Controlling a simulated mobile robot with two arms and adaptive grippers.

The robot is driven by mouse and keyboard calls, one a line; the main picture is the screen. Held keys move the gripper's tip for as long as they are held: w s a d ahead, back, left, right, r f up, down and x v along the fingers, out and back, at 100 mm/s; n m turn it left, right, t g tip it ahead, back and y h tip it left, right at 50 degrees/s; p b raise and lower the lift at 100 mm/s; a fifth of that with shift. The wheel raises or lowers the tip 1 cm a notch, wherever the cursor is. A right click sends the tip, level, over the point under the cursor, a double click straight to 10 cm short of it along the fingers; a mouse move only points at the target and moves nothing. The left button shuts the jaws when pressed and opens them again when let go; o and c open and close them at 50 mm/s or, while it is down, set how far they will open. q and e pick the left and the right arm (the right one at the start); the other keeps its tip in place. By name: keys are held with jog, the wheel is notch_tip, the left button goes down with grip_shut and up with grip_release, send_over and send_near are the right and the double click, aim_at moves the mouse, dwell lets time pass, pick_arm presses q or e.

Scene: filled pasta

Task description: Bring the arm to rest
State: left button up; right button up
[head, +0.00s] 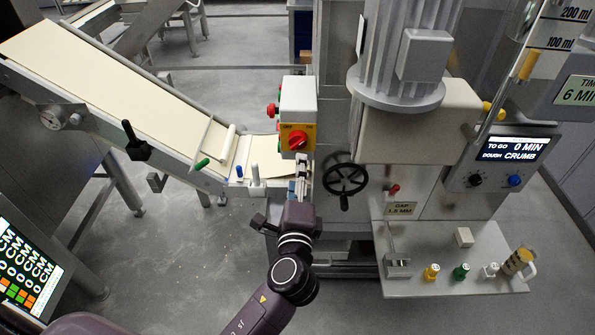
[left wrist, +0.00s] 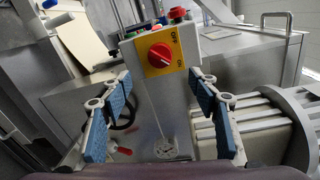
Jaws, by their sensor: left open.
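My left arm (head: 291,275) reaches up from the bottom of the head view. Its left gripper (head: 302,170) is in front of the switch box, just below the red rotary switch (head: 298,140) on its yellow plate. In the left wrist view the two blue-padded fingers of the gripper (left wrist: 160,85) are spread wide with nothing between them. The red switch also shows in the left wrist view (left wrist: 160,55), beyond the fingertips and apart from them. My right gripper is not in view.
A black handwheel (head: 345,179) is close right of the gripper. A conveyor (head: 130,90) slopes down from the left. A display (head: 515,149) reads "TO GO 0 MIN, DOUGH CRUMB". Open floor (head: 190,260) lies left of the arm.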

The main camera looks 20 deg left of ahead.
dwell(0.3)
pick_arm(q)
notch_tip(320, 180, down, 21)
jog(key=s+d+g+h+b, duration=0.1)
jog(key=s+g+h+b, duration=0.1)
jog(key=g+h, duration=0.15)
jog(key=s+f+n+g+b, duration=0.15)
jog(key=s+f, duration=0.35)
jog(key=f, duration=0.7)
jog(key=s+f+n+g+b, duration=0.1)
jog(key=s+f+n+g, duration=0.2)
jog(key=s+f, duration=0.55)
jog(key=s+a+f+n+g+b, duration=0.2)
jog(key=s+a+f+n+g, duration=0.1)
jog(key=s+f, duration=1)
jog(key=s+a+f+n+g+h+b, duration=0.1)
jog(key=s+a+f+n+g, duration=0.3)
jog(key=s+f, duration=1)
jog(key=s+a+n+b, duration=0.1)
jog(key=s+n, duration=0.2)
jog(key=s, duration=0.3)
jog(key=shift+g, duration=0.3)
